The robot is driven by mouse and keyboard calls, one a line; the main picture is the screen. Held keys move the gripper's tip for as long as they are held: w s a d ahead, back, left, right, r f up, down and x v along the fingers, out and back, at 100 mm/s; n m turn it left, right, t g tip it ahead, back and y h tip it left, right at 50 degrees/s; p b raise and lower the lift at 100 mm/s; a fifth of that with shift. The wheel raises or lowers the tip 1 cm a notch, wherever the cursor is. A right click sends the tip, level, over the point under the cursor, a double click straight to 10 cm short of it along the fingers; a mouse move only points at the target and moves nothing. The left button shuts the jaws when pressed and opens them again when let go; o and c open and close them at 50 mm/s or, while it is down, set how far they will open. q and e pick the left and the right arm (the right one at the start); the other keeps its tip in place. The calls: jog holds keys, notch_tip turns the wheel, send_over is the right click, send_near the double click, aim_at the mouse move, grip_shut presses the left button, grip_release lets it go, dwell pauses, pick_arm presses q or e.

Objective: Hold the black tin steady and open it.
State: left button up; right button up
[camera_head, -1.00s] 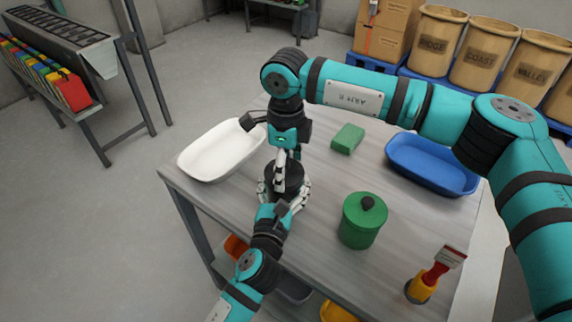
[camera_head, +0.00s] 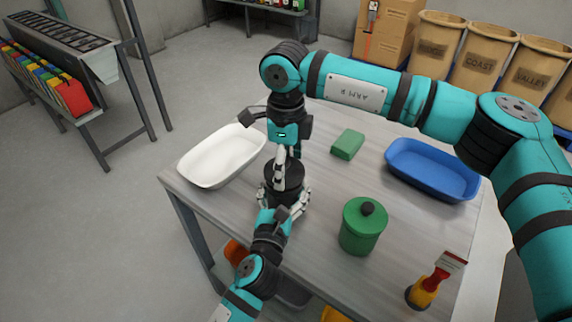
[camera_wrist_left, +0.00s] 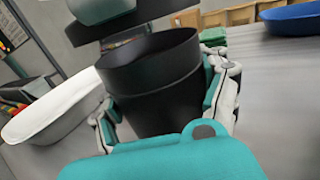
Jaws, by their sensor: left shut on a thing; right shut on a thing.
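The black tin (camera_head: 284,174) stands upright near the left front part of the table. It also shows large in the left wrist view (camera_wrist_left: 155,95), with a seam running round below its top band. My left gripper (camera_head: 287,201) is shut around the tin's side from the front, a finger on each side in the left wrist view. The fingertips' hold on the lid is mostly hidden.
A white basin (camera_head: 220,157) lies left of the tin.

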jog(key=shift+r, duration=2.05)
pick_arm(q)
jog(key=o, duration=1.8)
jog(key=shift+c, duration=0.2)
